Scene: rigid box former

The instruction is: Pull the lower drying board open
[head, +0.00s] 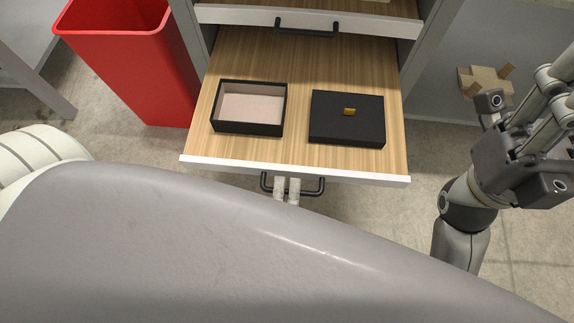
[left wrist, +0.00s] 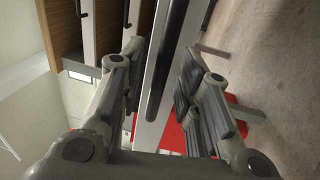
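The lower drying board (head: 300,70) is a wood-grained drawer with a white front edge, standing out well past the board above it. Its black bar handle (head: 312,188) is on the front. My left gripper (head: 287,188) is at the handle; two pale fingertips show there and my grey body hides the rest. In the left wrist view its fingers (left wrist: 160,88) stand apart on either side of the dark handle bar (left wrist: 168,50), with gaps visible. My right gripper (head: 525,125) is at the right, away from the board; its fingertips run out of frame.
On the board are an open black box with a pale inside (head: 250,107) and a black lid with a gold tab (head: 347,118). An upper board (head: 350,22) with its own handle is behind. A red bin (head: 130,60) stands left. A cardboard piece (head: 484,84) lies right.

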